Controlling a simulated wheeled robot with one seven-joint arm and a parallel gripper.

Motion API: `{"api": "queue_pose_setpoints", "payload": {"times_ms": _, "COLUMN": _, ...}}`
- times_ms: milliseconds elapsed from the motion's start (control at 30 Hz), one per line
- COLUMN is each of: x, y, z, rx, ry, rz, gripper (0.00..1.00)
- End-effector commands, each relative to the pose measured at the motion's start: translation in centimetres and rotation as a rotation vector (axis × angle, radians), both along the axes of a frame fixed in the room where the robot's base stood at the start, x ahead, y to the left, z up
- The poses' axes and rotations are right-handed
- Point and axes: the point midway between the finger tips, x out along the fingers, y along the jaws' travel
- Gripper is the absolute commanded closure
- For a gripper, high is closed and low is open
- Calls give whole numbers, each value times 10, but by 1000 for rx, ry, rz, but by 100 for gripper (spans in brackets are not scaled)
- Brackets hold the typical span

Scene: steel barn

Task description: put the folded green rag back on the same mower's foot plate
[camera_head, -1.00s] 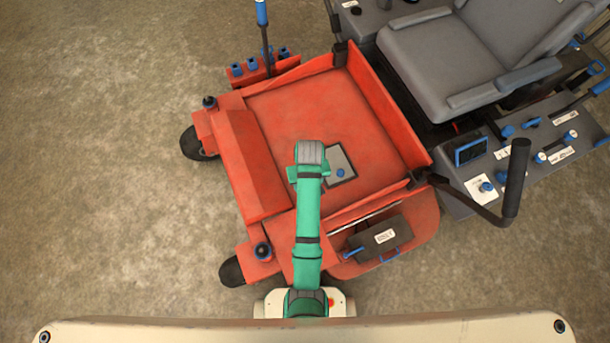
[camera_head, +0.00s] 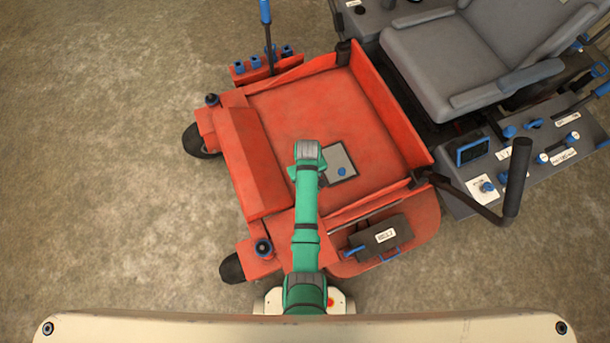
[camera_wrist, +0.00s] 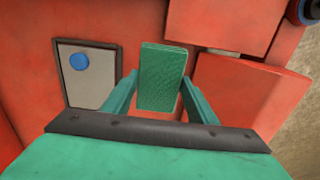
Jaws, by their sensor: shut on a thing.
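The folded green rag (camera_wrist: 163,72) is a small textured block, upright between the fingers of my gripper (camera_wrist: 160,92) in the wrist view. My gripper is shut on it. Behind the rag is the red mower's foot plate (camera_head: 305,110), a broad flat pan that also shows in the wrist view (camera_wrist: 135,20). In the head view my green arm reaches over the foot plate's near part, and its wrist hides the fingers and the rag. How high the rag is above the plate I cannot tell.
A grey panel with a blue knob (camera_head: 341,162) lies on the foot plate just right of my wrist. A raised red block (camera_head: 246,165) runs along the left. The mower's grey seat (camera_head: 450,55) and a black lever (camera_head: 516,175) stand to the right. Most of the plate is bare.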

Motion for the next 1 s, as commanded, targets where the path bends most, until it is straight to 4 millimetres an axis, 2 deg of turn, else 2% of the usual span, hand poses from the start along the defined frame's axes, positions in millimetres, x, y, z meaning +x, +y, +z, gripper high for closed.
{"api": "queue_pose_setpoints", "payload": {"times_ms": 200, "x": 21, "y": 5, "z": -24, "rx": 0, "ry": -1, "rz": -2, "gripper": 72}}
{"api": "queue_pose_setpoints", "payload": {"times_ms": 433, "x": 30, "y": 7, "z": -35, "rx": 0, "ry": -1, "rz": -2, "gripper": 72}}
{"api": "queue_pose_setpoints", "payload": {"times_ms": 633, "x": 28, "y": 7, "z": -61, "rx": 0, "ry": 0, "rz": -2, "gripper": 72}}
{"api": "queue_pose_setpoints", "payload": {"times_ms": 1000, "x": 28, "y": 7, "z": -65, "rx": 0, "ry": -1, "rz": -2, "gripper": 72}}
